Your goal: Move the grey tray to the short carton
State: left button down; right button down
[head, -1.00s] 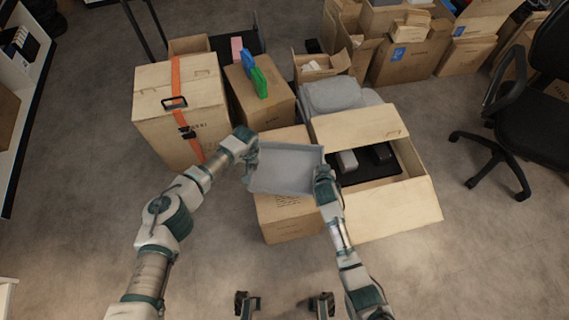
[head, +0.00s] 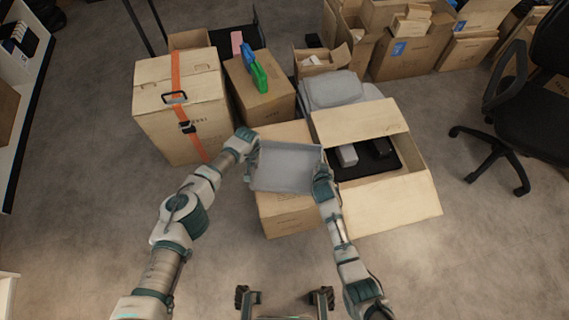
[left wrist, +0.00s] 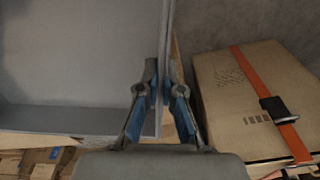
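The grey tray (head: 285,168) is a shallow rectangle with raised walls, held level or nearly so between my two grippers. It shows above a closed brown carton (head: 287,221) and hides much of that carton's top; whether they touch I cannot tell. My left gripper (head: 250,150) is at the tray's left edge. In the left wrist view its fingers (left wrist: 159,92) are closed on either side of the tray's wall (left wrist: 70,119). My right gripper (head: 321,176) is at the tray's right edge and appears closed on it; its fingertips are small here.
An open carton (head: 403,198) with a black insert stands to the right. A tall carton with an orange strap (head: 152,95) stands at left; a carton (head: 272,101) bearing green and blue items is behind. An office chair (head: 545,110) is far right. Floor in front is clear.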

pick_arm(q)
jog(key=shift+f, duration=0.2)
pick_arm(e)
jog(key=shift+f, duration=0.2)
pick_arm(q)
jog(key=c, duration=1.3)
grip_release()
pick_arm(e)
jog(key=c, duration=1.3)
grip_release()
pick_arm(q)
jog(key=shift+r, duration=0.5)
pick_arm(e)
jog(key=shift+s+r, duration=0.3)
jog(key=shift+s, duration=0.15)
jog(key=v, duration=1)
jog(key=shift+s+a+r, duration=0.1)
jog(key=shift+s+r, duration=0.15)
jog(key=shift+s, duration=0.05)
pick_arm(q)
jog(key=r, duration=0.7)
jog(key=s+r, duration=0.1)
jog(key=r, duration=0.2)
jog(key=shift+r, duration=0.35)
